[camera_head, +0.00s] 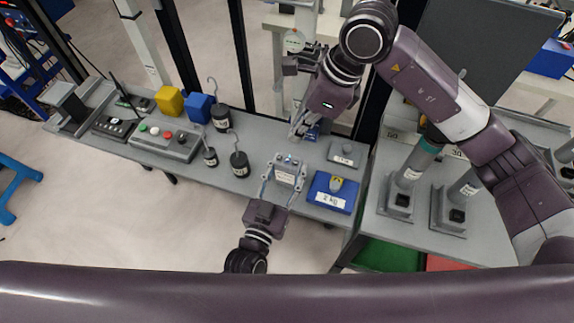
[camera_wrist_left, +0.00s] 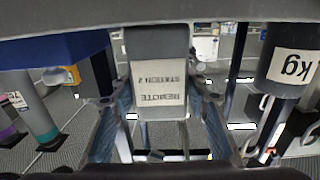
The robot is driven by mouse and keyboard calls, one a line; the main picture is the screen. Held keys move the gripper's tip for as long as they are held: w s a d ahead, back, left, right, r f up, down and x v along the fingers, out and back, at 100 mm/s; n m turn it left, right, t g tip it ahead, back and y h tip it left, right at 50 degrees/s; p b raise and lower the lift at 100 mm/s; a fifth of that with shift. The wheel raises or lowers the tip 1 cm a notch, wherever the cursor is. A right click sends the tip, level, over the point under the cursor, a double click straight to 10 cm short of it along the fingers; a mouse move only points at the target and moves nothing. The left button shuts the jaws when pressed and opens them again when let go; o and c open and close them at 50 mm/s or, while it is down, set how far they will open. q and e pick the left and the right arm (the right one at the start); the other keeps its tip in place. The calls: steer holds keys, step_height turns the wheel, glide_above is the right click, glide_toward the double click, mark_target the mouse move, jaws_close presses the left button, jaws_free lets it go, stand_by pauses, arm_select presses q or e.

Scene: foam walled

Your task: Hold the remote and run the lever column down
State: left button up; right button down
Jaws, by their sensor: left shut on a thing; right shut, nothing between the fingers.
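The remote (camera_head: 286,178) is a small grey box with a white label. My left gripper (camera_head: 284,165) is shut on it, one finger on each side, above the bench. In the left wrist view the remote (camera_wrist_left: 160,90) shows its label, "REMOTE STATION 2", upside down between the fingers.
A blue 2 kg block (camera_head: 331,192) and a grey weight plate (camera_head: 346,154) lie right of the remote. Hooked black weights (camera_head: 240,164), a button box (camera_head: 165,140), and yellow (camera_head: 169,101) and blue (camera_head: 198,108) blocks stand left. Grey stands (camera_head: 397,199) occupy the right table.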

mark_target(283, 159)
steer(key=a+m+y, duration=0.1)
steer(key=m, duration=0.2)
steer(key=a+r+m+t+y, duration=0.1)
steer(key=m+y, duration=0.1)
steer(key=m, duration=0.1)
steer(key=a+m+y, duration=0.1)
steer(key=m+y, duration=0.1)
steer(key=m, duration=0.1)
steer(key=shift+w+a+r+m, duration=0.15)
steer(key=shift+w+r+m, duration=0.15)
steer(key=shift+w+r, duration=0.05)
steer(key=shift+f, duration=0.15)
steer(key=shift+f, duration=4.3)
steer(key=shift+f, duration=0.1)
steer(key=shift+f, duration=0.3)
